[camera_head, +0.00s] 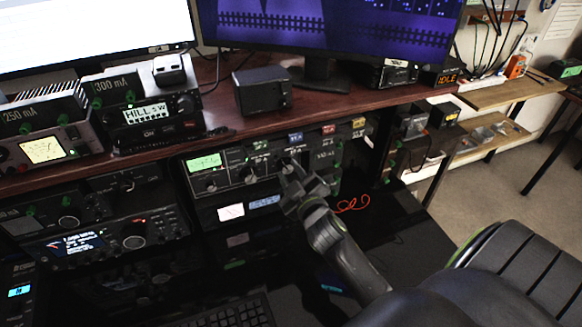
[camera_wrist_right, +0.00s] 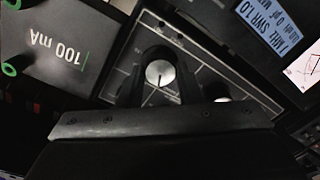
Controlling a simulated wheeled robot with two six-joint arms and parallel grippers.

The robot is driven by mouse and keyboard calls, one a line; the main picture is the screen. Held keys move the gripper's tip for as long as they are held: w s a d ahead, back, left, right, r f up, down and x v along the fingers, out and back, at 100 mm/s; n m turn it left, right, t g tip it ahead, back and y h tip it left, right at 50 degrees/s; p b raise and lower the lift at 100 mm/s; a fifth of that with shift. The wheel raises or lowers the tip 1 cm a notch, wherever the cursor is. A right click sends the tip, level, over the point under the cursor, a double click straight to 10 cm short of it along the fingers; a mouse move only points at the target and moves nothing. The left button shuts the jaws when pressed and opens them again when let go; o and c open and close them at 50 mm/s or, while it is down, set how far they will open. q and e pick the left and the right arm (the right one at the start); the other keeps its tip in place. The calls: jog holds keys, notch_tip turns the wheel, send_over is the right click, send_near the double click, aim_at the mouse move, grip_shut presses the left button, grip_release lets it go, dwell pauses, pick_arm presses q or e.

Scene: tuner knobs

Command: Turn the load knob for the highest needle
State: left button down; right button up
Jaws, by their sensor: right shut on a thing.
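The tuner (camera_head: 235,165) is a dark box under the shelf, with a green-lit meter (camera_head: 204,162) at its left end. The meter's needle is too small to read. My right gripper (camera_head: 290,174) reaches the tuner's front panel right of the middle. In the right wrist view its two dark fingers (camera_wrist_right: 160,85) stand on either side of a round silver knob (camera_wrist_right: 160,73) with a dark pointer line, shut on it. I cannot read a label that names this knob. A second silver knob (camera_wrist_right: 222,99) is partly hidden beside the fingers. My left gripper is not in view.
A box (camera_head: 263,89) stands on the wooden shelf above the tuner. Radios (camera_head: 95,228) fill the left side. A keyboard (camera_head: 235,312) lies below. A panel marked 100 mA (camera_wrist_right: 55,45) shows beside the tuner in the wrist view. A red cable (camera_head: 351,205) lies right of my gripper.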

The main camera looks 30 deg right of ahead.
jog(key=n+p, duration=0.3)
jog(key=n, duration=0.2)
jog(key=shift+r, duration=0.15)
jog(key=shift+n+p, duration=0.7)
jog(key=shift+n, duration=1.6)
jog(key=shift+a+h, duration=0.1)
jog(key=shift+h, duration=0.2)
jog(key=o, duration=1)
jog(key=shift+c, duration=0.2)
jog(key=v, duration=1.7)
jog(key=shift+s, duration=0.2)
